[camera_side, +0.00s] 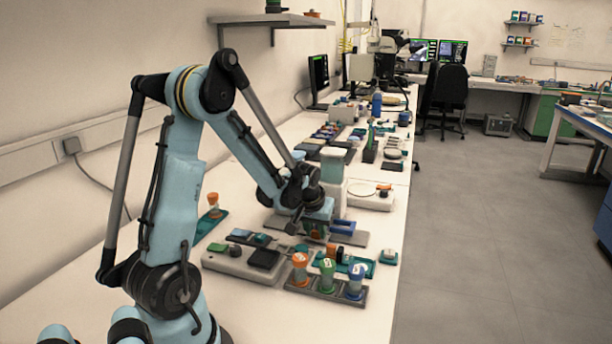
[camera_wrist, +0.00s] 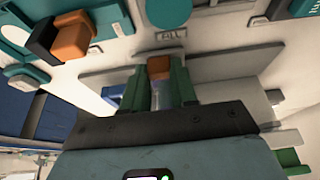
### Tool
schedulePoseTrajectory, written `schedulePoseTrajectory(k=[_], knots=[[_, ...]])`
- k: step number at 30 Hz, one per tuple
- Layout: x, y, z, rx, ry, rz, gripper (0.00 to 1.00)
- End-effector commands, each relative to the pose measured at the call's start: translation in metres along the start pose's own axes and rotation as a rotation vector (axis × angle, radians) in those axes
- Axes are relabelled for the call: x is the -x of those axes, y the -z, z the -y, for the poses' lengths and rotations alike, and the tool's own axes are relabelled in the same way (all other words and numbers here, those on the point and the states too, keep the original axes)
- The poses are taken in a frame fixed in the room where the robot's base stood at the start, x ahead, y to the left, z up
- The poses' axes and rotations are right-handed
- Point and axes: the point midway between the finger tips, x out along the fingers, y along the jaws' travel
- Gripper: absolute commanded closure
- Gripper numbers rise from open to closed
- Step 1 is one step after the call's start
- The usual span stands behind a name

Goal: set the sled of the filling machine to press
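The filling machine (camera_side: 334,167) is a pale column with a light blue-grey top on the bench. A grey plate (camera_side: 350,238) extends at its foot, with a blue block (camera_side: 343,227) on it. My gripper (camera_side: 318,225) is low in front of the column. In the wrist view, its two green fingers (camera_wrist: 159,80) stand on either side of an orange-brown block (camera_wrist: 159,67), with a pale, translucent piece below it. Whether the fingers press on the block is unclear. A "FILL" label (camera_wrist: 171,36) lies just beyond. I cannot tell which part is the sled.
A grey rack (camera_side: 328,290) with orange, green and blue capped vials stands at the front right. Left of it is a pale control box (camera_side: 245,262). A teal tray (camera_side: 384,268) with small parts lies behind the rack. A white scale (camera_side: 368,197) stands right of the machine.

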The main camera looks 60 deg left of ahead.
Motion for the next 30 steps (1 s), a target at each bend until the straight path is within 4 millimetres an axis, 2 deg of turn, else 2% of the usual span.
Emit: schedulePoseTrajectory(k=[1,5,14,17,24,30], knots=[[0.0,0.0,0.0,0.0,0.0,0.0,0.82],[0.0,0.0,0.0,0.0,0.0,0.0,1.0],[0.0,0.0,0.005,0.001,0.001,0.0,1.0],[0.0,0.001,0.02,0.004,0.003,0.001,1.0],[0.0,0.001,0.075,0.008,0.004,0.0,1.0],[0.0,0.001,0.111,0.005,0.002,-0.001,1.0]])
